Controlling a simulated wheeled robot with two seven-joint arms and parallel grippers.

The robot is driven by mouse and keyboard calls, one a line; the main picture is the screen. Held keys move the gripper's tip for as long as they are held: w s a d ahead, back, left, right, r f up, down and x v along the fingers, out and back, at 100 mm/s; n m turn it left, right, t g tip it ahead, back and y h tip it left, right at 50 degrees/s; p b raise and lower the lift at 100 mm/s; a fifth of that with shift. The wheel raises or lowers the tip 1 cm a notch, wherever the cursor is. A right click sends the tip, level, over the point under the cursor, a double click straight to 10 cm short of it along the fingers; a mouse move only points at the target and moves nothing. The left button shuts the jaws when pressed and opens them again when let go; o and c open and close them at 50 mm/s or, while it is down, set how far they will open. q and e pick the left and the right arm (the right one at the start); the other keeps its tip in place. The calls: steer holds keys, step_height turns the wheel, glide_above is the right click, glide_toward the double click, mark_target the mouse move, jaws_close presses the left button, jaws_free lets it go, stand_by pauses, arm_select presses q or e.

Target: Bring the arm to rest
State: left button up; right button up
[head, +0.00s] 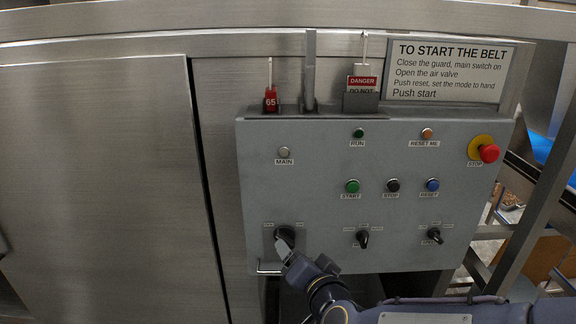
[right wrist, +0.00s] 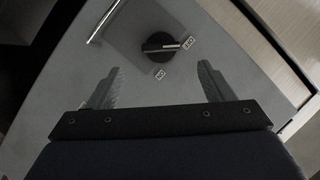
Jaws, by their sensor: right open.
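My right arm comes in from the lower right of the head view. Its gripper (head: 286,249) is at the lower left of the grey control panel (head: 310,195), in front of the black rotary switch (head: 284,233). In the right wrist view the gripper (right wrist: 160,68) is open, its two fingers spread apart with nothing between them. The black rotary knob (right wrist: 158,46) shows beyond the fingertips, between them in the picture. I cannot tell the exact gap between fingers and knob. My left gripper is not in view.
The panel also carries a green START button (head: 352,186), a red emergency stop (head: 489,153) and two smaller selectors (head: 362,238). A red tag (head: 271,99) and a danger tag (head: 362,84) stand on top. A metal handle (head: 268,270) juts out at the lower left.

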steer(key=s+d+r+n+g+y+p, duration=0.2)
steer(key=s+d+r+g, duration=0.1)
steer(key=s+d, duration=0.4)
steer(key=s+d+f+n+g+h, duration=0.1)
steer(key=s+d+f+g, duration=0.1)
steer(key=s+d, duration=0.3)
steer(key=s+d+f+n+g+h+p, duration=0.1)
steer(key=s+d+f+g, duration=0.2)
steer(key=s, duration=0.8)
steer(key=shift+d+f+h, duration=0.35)
steer(key=shift+d+h, duration=0.05)
steer(key=shift+d, duration=0.85)
